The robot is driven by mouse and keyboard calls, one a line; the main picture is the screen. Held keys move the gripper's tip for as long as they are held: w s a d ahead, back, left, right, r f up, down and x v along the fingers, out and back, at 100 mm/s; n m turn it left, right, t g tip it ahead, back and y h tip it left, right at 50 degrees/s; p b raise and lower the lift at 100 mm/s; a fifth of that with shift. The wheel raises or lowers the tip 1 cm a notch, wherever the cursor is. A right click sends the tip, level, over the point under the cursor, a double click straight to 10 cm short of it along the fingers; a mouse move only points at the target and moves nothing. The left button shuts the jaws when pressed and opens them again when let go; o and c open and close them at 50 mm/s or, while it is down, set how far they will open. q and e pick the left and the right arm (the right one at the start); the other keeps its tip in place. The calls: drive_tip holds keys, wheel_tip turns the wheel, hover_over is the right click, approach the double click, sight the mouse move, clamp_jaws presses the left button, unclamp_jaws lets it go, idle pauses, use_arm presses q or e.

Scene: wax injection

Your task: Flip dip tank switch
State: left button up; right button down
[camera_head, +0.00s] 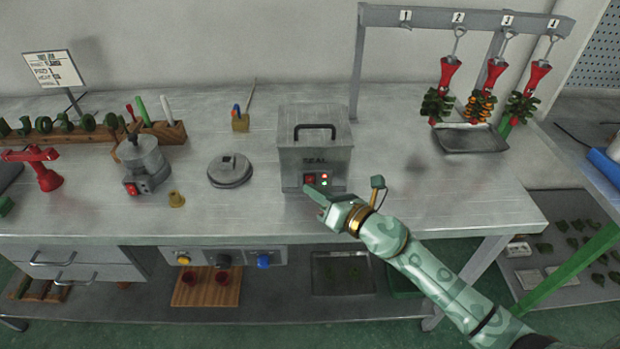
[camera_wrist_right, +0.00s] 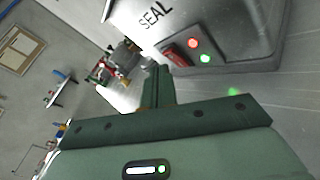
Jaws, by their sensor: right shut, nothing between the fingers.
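The dip tank (camera_head: 315,150) is a grey metal box marked SEAL with a black handle on its lid, standing mid-table. Its red switch (camera_head: 309,179) is low on the front, beside a red light and a green light, both lit. The wrist view also shows the switch (camera_wrist_right: 177,56) and the tank (camera_wrist_right: 235,25). My right gripper (camera_head: 312,190) is shut and empty, its tips just in front of the switch. I cannot tell whether they touch it. In the wrist view the shut fingers (camera_wrist_right: 158,85) point toward the tank front. My left gripper is not in view.
A round grey lid (camera_head: 230,171) lies left of the tank, with a small pot (camera_head: 142,160) further left. At right, a rack (camera_head: 460,16) holds red-topped hanging trees above a metal tray (camera_head: 470,140). The table right of the tank is clear.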

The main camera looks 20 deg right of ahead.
drive_tip(key=shift+w, duration=0.25)
drive_tip(key=shift+w+d, duration=0.15)
drive_tip(key=shift+w, duration=0.15)
idle(0.7)
drive_tip(key=shift+s, duration=0.1)
drive_tip(key=shift+s+a, duration=0.2)
drive_tip(key=shift+s, duration=0.45)
drive_tip(key=shift+s+a+p, duration=0.15)
drive_tip(key=shift+s+p, duration=0.25)
drive_tip(key=shift+s, duration=0.1)
drive_tip(key=shift+s+a+f+p, duration=0.1)
drive_tip(key=shift+s+a, duration=0.1)
drive_tip(key=shift+s, duration=0.45)
drive_tip(key=shift+s+a+f+p, duration=0.1)
drive_tip(key=shift+s+a, duration=0.05)
drive_tip(key=shift+s, duration=0.45)
drive_tip(key=shift+s+a+f+p, duration=0.1)
drive_tip(key=shift+s+a, duration=0.1)
drive_tip(key=shift+s, duration=0.45)
